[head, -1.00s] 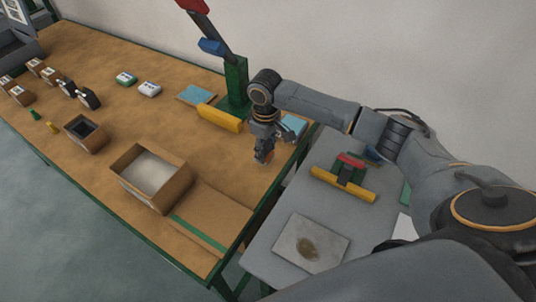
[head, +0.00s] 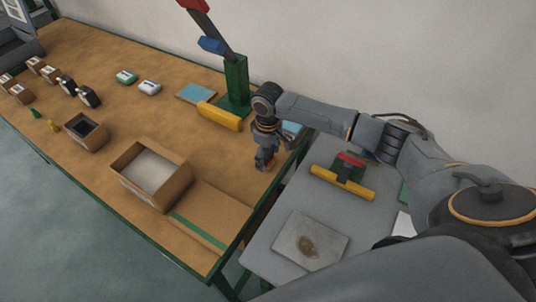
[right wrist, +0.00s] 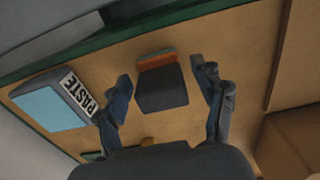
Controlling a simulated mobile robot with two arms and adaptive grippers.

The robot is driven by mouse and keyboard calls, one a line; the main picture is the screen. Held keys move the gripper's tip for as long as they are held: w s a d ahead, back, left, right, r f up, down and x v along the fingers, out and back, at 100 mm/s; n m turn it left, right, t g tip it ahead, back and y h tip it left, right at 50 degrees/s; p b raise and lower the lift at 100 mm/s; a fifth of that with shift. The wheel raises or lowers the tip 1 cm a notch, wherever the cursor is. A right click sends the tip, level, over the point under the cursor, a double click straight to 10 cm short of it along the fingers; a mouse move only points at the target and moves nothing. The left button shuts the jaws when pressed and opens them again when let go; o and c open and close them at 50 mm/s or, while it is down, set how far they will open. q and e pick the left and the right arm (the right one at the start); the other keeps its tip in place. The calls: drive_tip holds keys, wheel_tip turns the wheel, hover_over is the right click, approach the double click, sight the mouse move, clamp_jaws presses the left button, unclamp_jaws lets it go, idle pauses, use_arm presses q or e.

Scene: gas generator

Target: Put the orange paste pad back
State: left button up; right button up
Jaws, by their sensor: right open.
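A dark block with an orange strip along one side, which looks like the orange paste pad (right wrist: 161,84), stands on the wooden table (head: 120,65) near its edge. In the right wrist view, my right gripper (right wrist: 163,90) is open with one finger on each side of this block. No firm contact shows. In the head view, my right gripper (head: 265,164) is low at the table's right end and mostly hides the block. A box marked PASTE with a light blue top (right wrist: 57,102) is beside the left finger in the wrist view. My left gripper is out of view.
An open cardboard box (head: 173,188) stands left of the gripper. A yellow bar (head: 220,117) and a green stand (head: 236,88) are behind it. A grey side table (head: 272,240) to the right holds a tool with a yellow bar (head: 342,183) and a stained plate (head: 310,241).

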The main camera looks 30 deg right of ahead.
sight(268, 151)
wheel_tip(268, 151, up, 12)
drive_tip(key=shift+r+b, duration=0.15)
drive_tip(key=shift+b, duration=0.3)
